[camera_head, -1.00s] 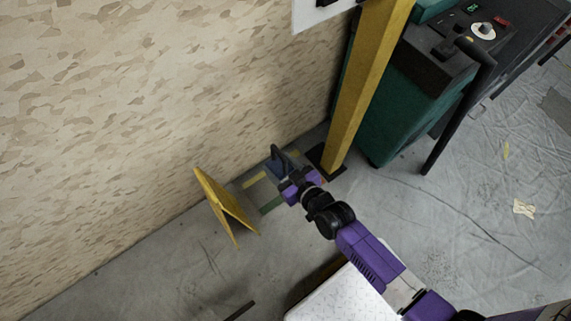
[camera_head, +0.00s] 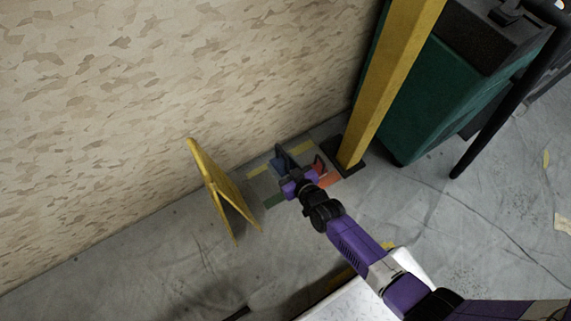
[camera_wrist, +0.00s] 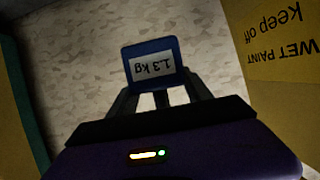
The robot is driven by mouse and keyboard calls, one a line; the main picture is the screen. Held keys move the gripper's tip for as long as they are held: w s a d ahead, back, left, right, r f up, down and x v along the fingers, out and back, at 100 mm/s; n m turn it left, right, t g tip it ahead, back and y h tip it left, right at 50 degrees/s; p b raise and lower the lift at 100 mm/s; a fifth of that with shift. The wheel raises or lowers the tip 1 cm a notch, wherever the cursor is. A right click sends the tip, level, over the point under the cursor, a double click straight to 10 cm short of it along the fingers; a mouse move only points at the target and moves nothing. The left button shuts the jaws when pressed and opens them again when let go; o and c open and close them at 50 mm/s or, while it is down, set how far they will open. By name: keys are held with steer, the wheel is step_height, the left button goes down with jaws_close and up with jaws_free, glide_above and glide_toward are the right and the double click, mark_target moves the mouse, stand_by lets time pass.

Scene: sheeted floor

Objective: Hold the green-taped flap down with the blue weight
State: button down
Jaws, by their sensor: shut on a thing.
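The blue weight (camera_head: 281,160) is in my gripper (camera_head: 291,178), near the foot of the wall. The wrist view shows the weight (camera_wrist: 151,52) with an upside-down "1.3 kg" label, between the fingers of my gripper (camera_wrist: 160,96). I cannot tell whether it touches the floor. Green tape (camera_head: 274,200) lies on the floor just left of my gripper. Yellow tape pieces (camera_head: 259,170) and orange tape (camera_head: 331,180) lie around the same patch. The flap's own edges are partly hidden by my gripper and the weight.
A yellow folding sign (camera_head: 221,187) stands close on the left; the wrist view shows "WET PAINT Keep off" on it (camera_wrist: 283,45). A yellow post (camera_head: 384,85) and a green cabinet (camera_head: 425,105) stand right. A small red object (camera_head: 319,164) is beside my gripper. Floor at front left is mostly clear.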

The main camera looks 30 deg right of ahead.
step_height(320, 180, down, 10)
steer(key=w+a+b, duration=0.1)
steer(key=w+b, duration=0.1)
steer(key=b, duration=0.5)
steer(key=shift+w+a, duration=0.15)
steer(key=shift+w, duration=0.15)
step_height(320, 180, down, 8)
steer(key=b, duration=0.8)
steer(key=shift+f, duration=0.15)
